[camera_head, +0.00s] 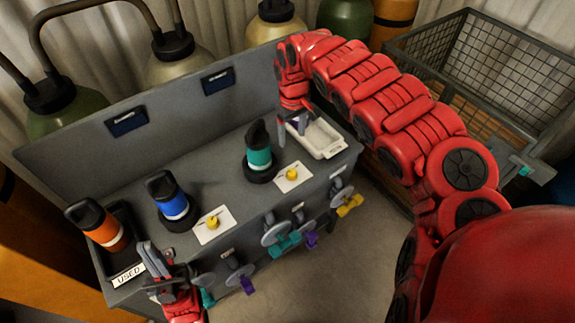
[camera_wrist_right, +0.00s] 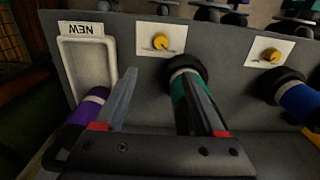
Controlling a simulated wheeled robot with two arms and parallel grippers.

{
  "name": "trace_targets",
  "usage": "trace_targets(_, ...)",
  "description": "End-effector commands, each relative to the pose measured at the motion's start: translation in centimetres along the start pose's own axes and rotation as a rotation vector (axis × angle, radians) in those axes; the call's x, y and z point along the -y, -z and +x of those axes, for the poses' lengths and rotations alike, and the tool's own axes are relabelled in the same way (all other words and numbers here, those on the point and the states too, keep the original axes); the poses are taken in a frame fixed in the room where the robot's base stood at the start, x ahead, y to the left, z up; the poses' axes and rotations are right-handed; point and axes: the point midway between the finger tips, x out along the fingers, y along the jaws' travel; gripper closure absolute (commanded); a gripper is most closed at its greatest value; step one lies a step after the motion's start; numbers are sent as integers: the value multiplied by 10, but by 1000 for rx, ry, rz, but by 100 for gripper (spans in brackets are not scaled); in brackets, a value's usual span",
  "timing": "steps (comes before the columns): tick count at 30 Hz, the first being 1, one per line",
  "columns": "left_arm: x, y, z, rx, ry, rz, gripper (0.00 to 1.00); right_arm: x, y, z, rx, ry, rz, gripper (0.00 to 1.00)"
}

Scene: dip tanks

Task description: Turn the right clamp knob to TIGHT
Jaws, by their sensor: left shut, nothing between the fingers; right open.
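My right gripper (camera_head: 293,128) is open over the bench near the NEW tray (camera_head: 330,140), behind and apart from the knob. In the right wrist view its fingers (camera_wrist_right: 160,78) point toward the knob, with the teal-banded bottle near one finger. My left gripper (camera_head: 150,256) is shut and empty beside the USED tray (camera_head: 104,256).
A second yellow knob (camera_head: 212,222) sits by the blue-banded bottle (camera_head: 174,204). An orange bottle (camera_head: 97,226) stands in the USED tray. A purple bottle (camera_wrist_right: 86,112) lies at the NEW tray. Valve handles (camera_head: 275,232) stick out of the bench front. A wire cage (camera_head: 490,70) stands right.

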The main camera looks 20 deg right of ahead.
Motion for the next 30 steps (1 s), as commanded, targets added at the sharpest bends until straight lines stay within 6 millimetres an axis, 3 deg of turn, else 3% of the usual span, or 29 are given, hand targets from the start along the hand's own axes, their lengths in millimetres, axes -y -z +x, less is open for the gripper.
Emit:
trace_targets(8, 0, -1, -7, 0, 0, 0, 100, 1, -1, 26, 7, 1, -1, 28)
trace_targets(13, -1, -4, -22, 0, 0, 0, 100, 4, -3, 70, 12, 4, -2, 28)
trace_targets(15, 0, -2, -11, 0, 0, 0, 100, 2, -2, 74, 7, 4, -2, 28)
trace_targets(30, 0, 0, 1, 0, 0, 0, 100, 3, -1, 154, 3, 5, -1, 28)
